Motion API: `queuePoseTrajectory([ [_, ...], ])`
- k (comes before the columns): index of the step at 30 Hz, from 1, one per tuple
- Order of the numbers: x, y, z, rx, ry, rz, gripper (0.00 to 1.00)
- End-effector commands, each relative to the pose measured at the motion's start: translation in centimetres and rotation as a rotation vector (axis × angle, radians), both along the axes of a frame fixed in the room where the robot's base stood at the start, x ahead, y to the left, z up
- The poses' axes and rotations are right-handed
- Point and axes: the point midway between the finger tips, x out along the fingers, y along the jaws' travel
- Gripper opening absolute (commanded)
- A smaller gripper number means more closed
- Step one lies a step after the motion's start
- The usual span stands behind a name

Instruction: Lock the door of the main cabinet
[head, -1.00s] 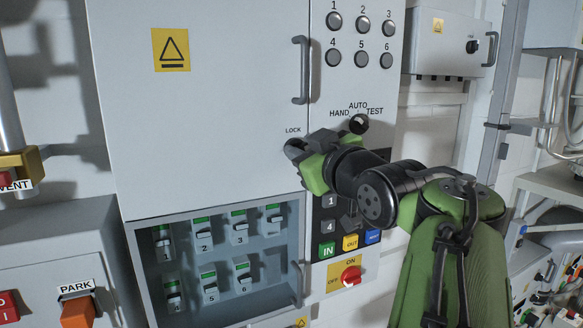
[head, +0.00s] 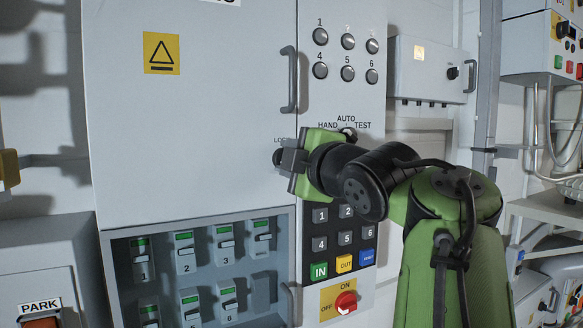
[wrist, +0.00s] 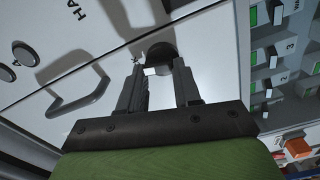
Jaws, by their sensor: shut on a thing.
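The main cabinet door (head: 200,110) is a large pale grey panel with a yellow warning sign and a vertical handle (head: 289,80); it looks closed. The dark round lock knob (head: 278,158) sits near the door's right edge, under a LOCK label that is partly covered. My gripper (head: 284,160) is at this knob, its fingers shut on it. In the wrist view the knob (wrist: 160,57) shows between the tips of the two fingers (wrist: 158,75). The fingers hide part of the knob, and I cannot tell its exact turn.
Right of the door are round buttons (head: 347,55), a HAND/AUTO/TEST selector (head: 347,133) partly behind my gripper, a keypad (head: 343,235) and a red ON/OFF knob (head: 346,302). Below is a recess of numbered switches (head: 195,270). A smaller cabinet (head: 430,70) hangs at right.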

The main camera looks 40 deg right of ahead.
Motion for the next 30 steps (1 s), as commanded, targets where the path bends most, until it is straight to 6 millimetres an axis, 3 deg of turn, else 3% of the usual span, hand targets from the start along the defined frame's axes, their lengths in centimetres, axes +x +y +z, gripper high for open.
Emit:
queuePoseTrajectory([
  [12, 0.09, 0.18, -0.23, -0.203, 0.061, 0.003, 0.02],
  [30, 0.08, 0.17, -0.23, -0.240, 0.074, 0.003, 0.02],
])
